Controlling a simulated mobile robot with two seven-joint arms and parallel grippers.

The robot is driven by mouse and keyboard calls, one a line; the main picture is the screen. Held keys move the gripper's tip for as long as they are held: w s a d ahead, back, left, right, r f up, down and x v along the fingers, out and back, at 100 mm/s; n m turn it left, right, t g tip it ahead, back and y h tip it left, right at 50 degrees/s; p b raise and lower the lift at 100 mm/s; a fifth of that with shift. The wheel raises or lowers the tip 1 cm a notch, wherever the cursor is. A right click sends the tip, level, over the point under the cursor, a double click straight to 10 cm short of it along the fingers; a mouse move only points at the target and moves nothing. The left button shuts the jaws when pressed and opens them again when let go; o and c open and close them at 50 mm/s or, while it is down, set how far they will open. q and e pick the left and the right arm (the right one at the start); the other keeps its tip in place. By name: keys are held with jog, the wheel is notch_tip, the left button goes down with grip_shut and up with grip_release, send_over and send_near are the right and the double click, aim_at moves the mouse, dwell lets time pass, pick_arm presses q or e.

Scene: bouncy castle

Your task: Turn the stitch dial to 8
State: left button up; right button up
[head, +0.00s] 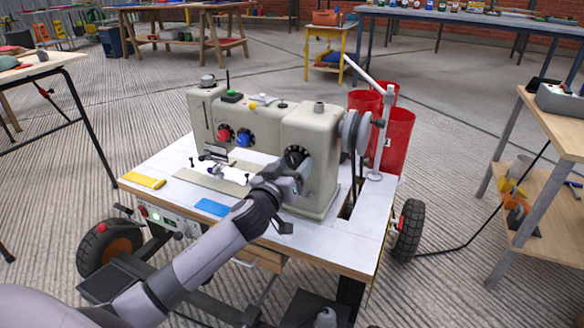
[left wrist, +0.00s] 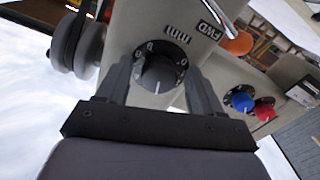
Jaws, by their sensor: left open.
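The cream sewing machine (head: 312,135) stands on a white-topped wheeled table. A black dial (head: 294,155) is on its front at the right; this dial (left wrist: 160,73) shows close up in the left wrist view, with white figures around it, too blurred to read surely, and a white line near its lower edge. "mm" and "FWD" labels sit beside it, upside down. My left gripper (head: 296,180) is at the dial. In the left wrist view its open fingers (left wrist: 160,80) stand on either side of the dial; I cannot tell whether they touch it. My right gripper is not in view.
Red (head: 225,134) and blue (head: 244,138) knobs are further left on the machine. A handwheel (head: 354,130) and upright post are at its right, with red bins (head: 398,138) behind. A yellow piece (head: 144,181) and a blue piece (head: 212,207) lie on the tabletop.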

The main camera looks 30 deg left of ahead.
pick_arm(q)
jog(key=c, duration=1.1)
jog(key=shift+o, duration=0.2)
